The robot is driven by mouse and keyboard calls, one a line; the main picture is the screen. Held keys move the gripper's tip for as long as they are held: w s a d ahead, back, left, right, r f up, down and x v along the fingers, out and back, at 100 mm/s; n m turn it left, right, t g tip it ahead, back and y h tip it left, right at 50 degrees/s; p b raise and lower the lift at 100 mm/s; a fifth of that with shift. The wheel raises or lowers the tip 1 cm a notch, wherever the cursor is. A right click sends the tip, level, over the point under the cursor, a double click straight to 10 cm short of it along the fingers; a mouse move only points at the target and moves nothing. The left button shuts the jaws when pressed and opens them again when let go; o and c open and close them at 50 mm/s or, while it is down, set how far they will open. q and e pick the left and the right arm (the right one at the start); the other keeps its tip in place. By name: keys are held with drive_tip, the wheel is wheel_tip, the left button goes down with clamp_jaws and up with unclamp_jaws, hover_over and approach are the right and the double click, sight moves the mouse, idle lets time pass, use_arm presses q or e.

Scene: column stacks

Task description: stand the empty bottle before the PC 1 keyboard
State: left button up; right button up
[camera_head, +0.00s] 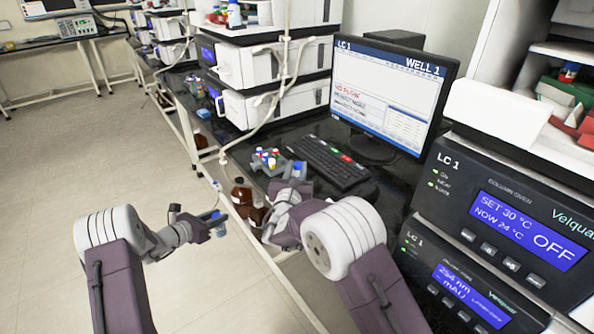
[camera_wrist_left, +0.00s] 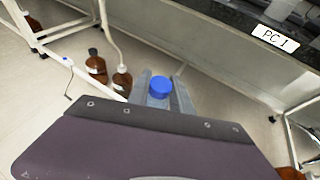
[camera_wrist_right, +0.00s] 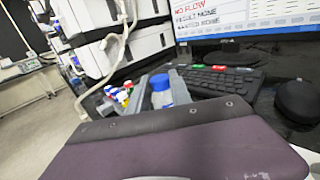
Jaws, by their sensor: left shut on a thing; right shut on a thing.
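My left gripper (camera_head: 214,222) is out over the floor, left of the bench. It is shut on a blue-capped bottle (camera_wrist_left: 160,88), of which mostly the cap shows. My right gripper (camera_head: 290,176) is over the bench's front edge, left of the keyboard (camera_head: 325,162). It is shut on another blue-capped bottle (camera_wrist_right: 162,92) with a pale body. I cannot tell which of the two bottles is empty, nor whether the right one touches the bench. The keyboard also shows in the right wrist view (camera_wrist_right: 212,80). A "PC 1" label (camera_wrist_left: 275,38) is on the bench edge.
A rack of coloured-capped vials (camera_head: 268,158) stands left of the keyboard, close to my right gripper. A monitor (camera_head: 395,92) stands behind the keyboard and a dark mouse (camera_wrist_right: 298,98) to its right. Brown bottles (camera_head: 242,195) stand below the bench edge.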

use_arm(q)
drive_tip(key=shift+f, duration=0.1)
use_arm(e)
drive_tip(key=shift+f, duration=0.1)
drive_tip(key=o, duration=1)
use_arm(q)
drive_tip(key=shift+r, duration=0.2)
use_arm(e)
drive_tip(key=shift+s+r, duration=0.15)
drive_tip(key=shift+r, duration=0.05)
use_arm(q)
drive_tip(key=shift+r+p, duration=0.45)
drive_tip(key=shift+p, duration=0.05)
use_arm(e)
drive_tip(key=s, duration=0.4)
drive_tip(key=s+a, duration=0.1)
drive_tip(key=s, duration=0.6)
drive_tip(key=shift+s+a, duration=0.3)
drive_tip(key=shift+a, duration=0.1)
